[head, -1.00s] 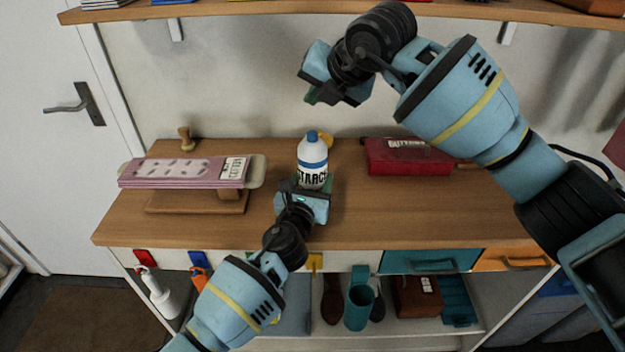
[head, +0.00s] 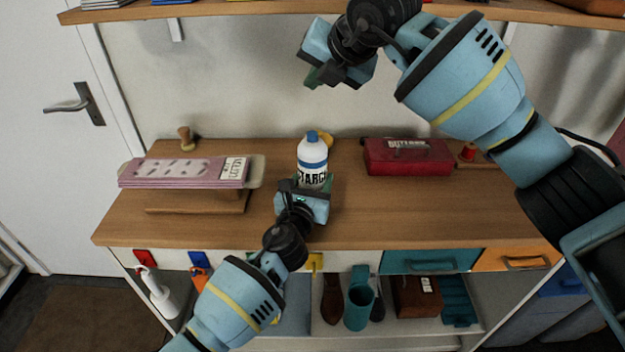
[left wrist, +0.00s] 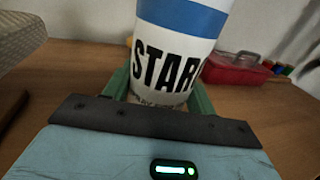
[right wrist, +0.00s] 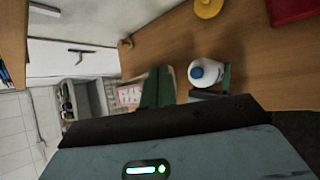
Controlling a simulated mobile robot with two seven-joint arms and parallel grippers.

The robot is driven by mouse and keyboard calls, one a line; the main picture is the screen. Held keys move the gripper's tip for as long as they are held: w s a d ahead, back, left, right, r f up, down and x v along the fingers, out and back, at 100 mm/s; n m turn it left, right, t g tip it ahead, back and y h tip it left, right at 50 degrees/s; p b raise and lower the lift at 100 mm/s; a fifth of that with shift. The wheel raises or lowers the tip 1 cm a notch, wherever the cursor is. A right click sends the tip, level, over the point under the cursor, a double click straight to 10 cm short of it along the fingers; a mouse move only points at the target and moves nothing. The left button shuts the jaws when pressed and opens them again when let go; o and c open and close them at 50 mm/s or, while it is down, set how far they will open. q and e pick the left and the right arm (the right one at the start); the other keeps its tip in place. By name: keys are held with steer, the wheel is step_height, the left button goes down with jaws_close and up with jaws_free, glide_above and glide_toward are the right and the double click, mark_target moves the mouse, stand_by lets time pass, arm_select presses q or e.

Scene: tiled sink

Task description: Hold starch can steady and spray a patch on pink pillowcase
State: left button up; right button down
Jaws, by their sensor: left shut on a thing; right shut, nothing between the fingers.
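The starch can (head: 312,160) is white with a blue band and blue cap. It stands upright on the wooden worktop, with its lettering facing me. My left gripper (head: 308,186) is shut around its lower part; in the left wrist view the green fingers flank the can (left wrist: 175,55). The pink pillowcase (head: 185,173) lies on a small ironing board at the left of the worktop. My right gripper (head: 314,82) is shut and empty, raised above and behind the can. The right wrist view looks down on the can's cap (right wrist: 200,72) and the pillowcase (right wrist: 130,95).
A red box (head: 408,157) stands right of the can, with thread spools (head: 468,152) beyond it. A yellow round thing (head: 326,141) sits behind the can. A wooden stamp-like piece (head: 186,138) is at the back left. A shelf (head: 270,10) runs above. The front right worktop is clear.

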mark_target(310, 131)
steer(key=shift+f, duration=5)
steer(key=shift+r, duration=0.4)
step_height(310, 131, up, 6)
stand_by(0.7)
